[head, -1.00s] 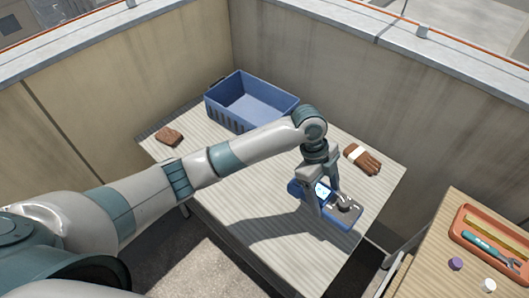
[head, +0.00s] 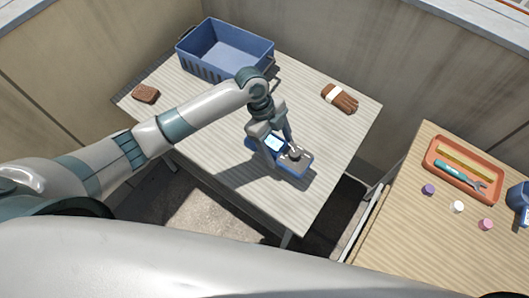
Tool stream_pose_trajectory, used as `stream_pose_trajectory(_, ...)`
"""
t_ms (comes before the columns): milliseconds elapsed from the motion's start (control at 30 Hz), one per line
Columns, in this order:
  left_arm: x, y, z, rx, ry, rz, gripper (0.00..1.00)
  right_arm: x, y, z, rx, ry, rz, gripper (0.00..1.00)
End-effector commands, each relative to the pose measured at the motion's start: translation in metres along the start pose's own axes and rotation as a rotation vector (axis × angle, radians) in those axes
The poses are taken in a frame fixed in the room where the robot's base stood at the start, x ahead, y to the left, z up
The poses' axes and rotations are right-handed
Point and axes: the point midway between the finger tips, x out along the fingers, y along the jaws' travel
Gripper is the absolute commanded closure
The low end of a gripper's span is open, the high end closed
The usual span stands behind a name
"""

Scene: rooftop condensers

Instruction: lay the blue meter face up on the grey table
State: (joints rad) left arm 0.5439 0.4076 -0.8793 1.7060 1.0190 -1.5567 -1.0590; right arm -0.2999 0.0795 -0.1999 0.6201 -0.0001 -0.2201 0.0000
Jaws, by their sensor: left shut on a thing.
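The blue meter (head: 298,167) has a lit screen and a dark dial, and its face is up. My left gripper (head: 277,147) is shut on the blue meter, with its fingers across the meter's body. The meter is at or just above the grey table (head: 220,149); I cannot tell whether it touches. My right gripper is not in view; a pale arm link of mine crosses the bottom of the head view.
A blue crate (head: 190,63), a brown block (head: 145,93) and a brown glove (head: 340,98) are on the grey table.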

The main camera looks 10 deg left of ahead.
Motion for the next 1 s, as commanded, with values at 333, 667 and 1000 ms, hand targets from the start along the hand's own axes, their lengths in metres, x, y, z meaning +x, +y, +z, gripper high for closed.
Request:
stream_pose_trajectory(333,0.010,0.027,0.036,-0.001,0.001,-0.001,0.70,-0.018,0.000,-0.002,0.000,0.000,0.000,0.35)
stream_pose_trajectory(667,0.011,0.027,0.037,0.001,0.001,-0.002,0.70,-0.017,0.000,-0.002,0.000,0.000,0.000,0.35)
stream_pose_trajectory(1000,0.036,0.027,0.048,-0.003,0.001,0.000,0.70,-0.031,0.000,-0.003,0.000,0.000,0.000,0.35)
